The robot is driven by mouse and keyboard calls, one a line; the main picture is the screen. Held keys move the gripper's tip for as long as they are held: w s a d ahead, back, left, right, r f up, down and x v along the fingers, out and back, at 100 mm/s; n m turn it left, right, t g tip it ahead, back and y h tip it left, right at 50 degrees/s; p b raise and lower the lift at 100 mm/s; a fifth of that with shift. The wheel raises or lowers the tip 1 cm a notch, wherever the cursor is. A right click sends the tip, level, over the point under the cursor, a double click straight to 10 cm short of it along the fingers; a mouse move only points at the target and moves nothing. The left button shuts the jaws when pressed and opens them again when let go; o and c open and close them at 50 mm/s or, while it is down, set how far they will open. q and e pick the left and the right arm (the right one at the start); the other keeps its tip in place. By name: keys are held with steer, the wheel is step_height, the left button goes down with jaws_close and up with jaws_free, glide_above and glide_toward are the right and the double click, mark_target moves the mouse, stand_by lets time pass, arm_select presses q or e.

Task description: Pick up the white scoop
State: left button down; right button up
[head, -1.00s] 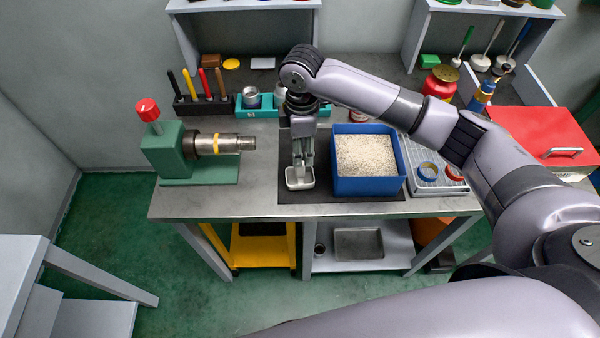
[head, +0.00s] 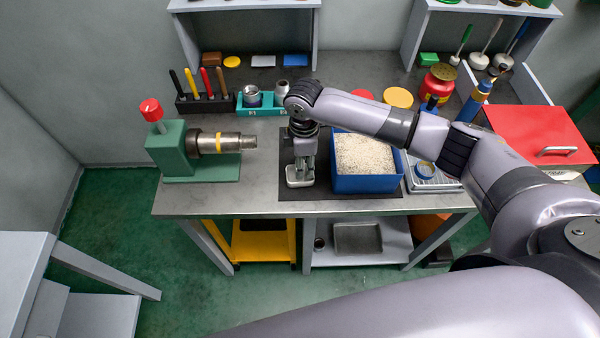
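The white scoop (head: 299,178) rests on the dark mat (head: 348,197) on the workbench, just left of the blue bin (head: 368,184) of pale granules. Its open bowl faces up toward the bench's front edge. My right gripper (head: 303,164) points down right over the back of the scoop, with its fingers at the handle end. The handle is hidden by the fingers, and I cannot tell whether they are closed on it. My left gripper is not in view.
A green vise (head: 180,155) holding a metal pipe stands to the left. A teal holder (head: 260,108) with cups is behind. A grey tray (head: 420,186) with a blue ring lies right of the bin. A red box (head: 540,135) stands farther right. The bench between vise and mat is clear.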

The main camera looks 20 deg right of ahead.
jaws_close()
steer(key=shift+r, duration=0.15)
stand_by(0.4)
step_height(320, 180, up, 20)
steer(key=b, duration=0.3)
steer(key=shift+b, duration=0.3)
steer(key=shift+c, duration=2.1)
jaws_free()
jaws_close()
